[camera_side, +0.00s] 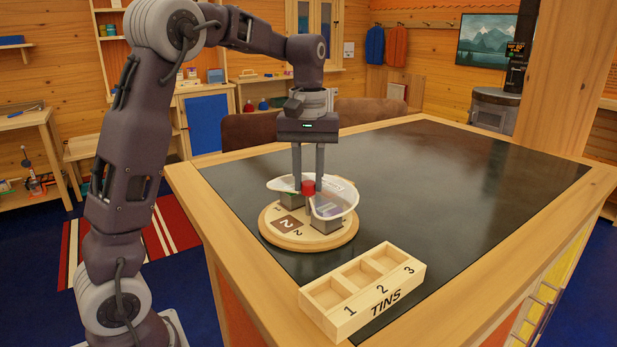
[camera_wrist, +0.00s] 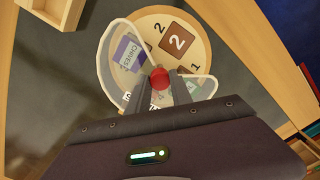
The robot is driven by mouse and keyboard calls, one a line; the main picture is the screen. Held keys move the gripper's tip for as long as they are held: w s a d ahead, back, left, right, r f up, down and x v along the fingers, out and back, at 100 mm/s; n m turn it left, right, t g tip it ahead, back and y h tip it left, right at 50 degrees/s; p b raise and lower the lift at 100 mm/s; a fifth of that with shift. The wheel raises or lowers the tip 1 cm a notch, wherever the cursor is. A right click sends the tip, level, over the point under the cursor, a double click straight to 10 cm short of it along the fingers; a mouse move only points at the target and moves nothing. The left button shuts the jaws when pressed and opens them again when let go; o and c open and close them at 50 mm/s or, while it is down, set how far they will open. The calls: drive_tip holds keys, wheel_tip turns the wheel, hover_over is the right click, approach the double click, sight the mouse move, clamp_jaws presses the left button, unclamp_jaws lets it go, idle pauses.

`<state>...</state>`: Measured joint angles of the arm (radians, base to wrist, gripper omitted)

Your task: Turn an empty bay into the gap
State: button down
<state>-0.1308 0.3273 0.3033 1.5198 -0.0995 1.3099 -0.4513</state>
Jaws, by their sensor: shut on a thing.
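A round wooden turntable (camera_side: 276,231) stands on the dark table top, marked with numbers and a brown square bearing a 2. It also shows in the wrist view (camera_wrist: 195,20). A clear cover (camera_side: 341,199) with a gap in its side sits over the turntable, with a red knob (camera_side: 308,187) at its middle. Grey blocks or tins with labels sit under the cover; a purple label (camera_wrist: 127,52) shows in the wrist view. My gripper (camera_wrist: 160,80) points down and is shut on the red knob. Part of the turntable behind the gripper is hidden.
A wooden tray (camera_side: 398,287) marked TINS, with three empty compartments numbered 1, 2 and 3, lies at the table's near edge. The dark table top (camera_side: 470,180) to the right and behind is clear.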

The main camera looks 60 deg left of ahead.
sight(308, 183)
drive_tip(key=c, duration=1.1)
unclamp_jaws()
drive_tip(key=shift+c, duration=0.2)
wheel_tip(308, 183, up, 7)
drive_tip(key=shift+r, duration=0.1)
drive_tip(key=s+d+r+m+t, duration=0.15)
drive_tip(key=s+d+m, duration=0.25)
drive_tip(key=s+d, duration=0.4)
drive_tip(key=s+d+f+m+t, duration=0.2)
drive_tip(key=s+f+m, duration=0.1)
drive_tip(key=s, duration=0.4)
drive_tip(key=s+d+f+m+t, duration=0.2)
drive_tip(key=s+d+f+m, duration=0.1)
drive_tip(key=s+f, duration=0.2)
drive_tip(key=shift+s+f, duration=0.25)
drive_tip(key=shift+s, duration=0.9)
